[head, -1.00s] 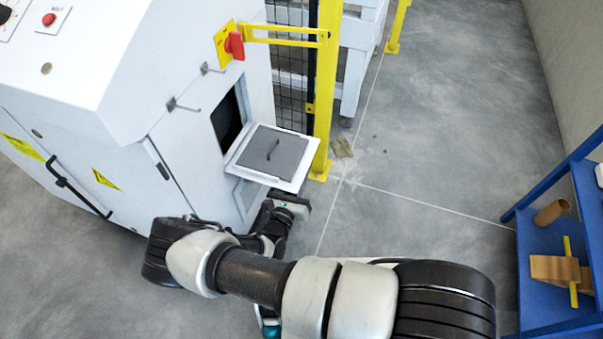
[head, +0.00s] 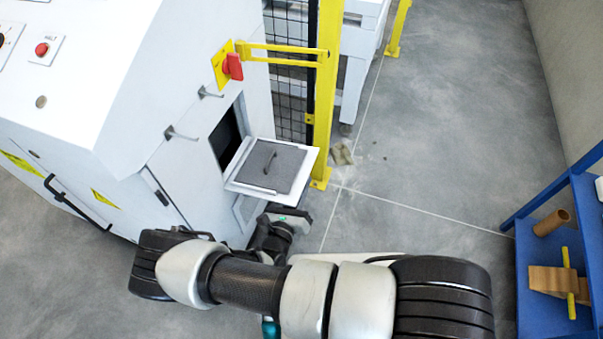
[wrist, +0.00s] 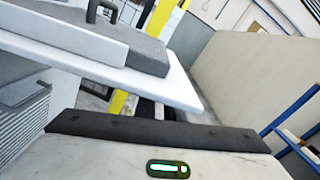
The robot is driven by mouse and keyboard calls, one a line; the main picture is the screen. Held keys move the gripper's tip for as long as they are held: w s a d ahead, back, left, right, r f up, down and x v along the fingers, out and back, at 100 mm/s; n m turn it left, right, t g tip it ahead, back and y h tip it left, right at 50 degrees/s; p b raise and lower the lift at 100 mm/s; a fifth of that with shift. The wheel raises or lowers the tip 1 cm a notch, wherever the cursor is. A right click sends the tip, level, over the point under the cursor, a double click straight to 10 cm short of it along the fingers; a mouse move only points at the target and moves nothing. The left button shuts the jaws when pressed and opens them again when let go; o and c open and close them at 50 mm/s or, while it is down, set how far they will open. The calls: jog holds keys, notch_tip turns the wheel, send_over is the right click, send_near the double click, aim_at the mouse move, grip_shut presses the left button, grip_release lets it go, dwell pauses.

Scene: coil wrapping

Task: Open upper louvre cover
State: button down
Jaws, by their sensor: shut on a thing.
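The upper louvre cover (head: 270,168) is a white-framed grey panel with a dark handle. In the head view it stands out from the white machine, roughly level, beside a dark opening (head: 226,138). In the wrist view the cover (wrist: 181,78) runs across the upper left, its handle on top. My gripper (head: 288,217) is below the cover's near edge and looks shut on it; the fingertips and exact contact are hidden. In the wrist view a dark bar and pale hand body fill the bottom. A lower slatted cover (wrist: 22,125) with a handle shows at left.
A yellow post (head: 325,100) with a red-knobbed latch (head: 233,66) and black mesh stands just behind the cover. A blue shelf (head: 540,300) with a brown tube and wooden block is at right.

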aim_at(300, 178)
jog(key=shift+n, duration=0.4)
jog(key=r, duration=0.2)
jog(key=a+r+p, duration=0.1)
jog(key=r, duration=0.1)
jog(key=shift+w, duration=0.1)
jog(key=shift+f, duration=0.1)
jog(key=c, duration=1.9)
grip_release()
jog(key=shift+d, duration=0.15)
jog(key=p+v, duration=0.1)
jog(key=v, duration=1.6)
jog(key=shift+s+p, duration=0.3)
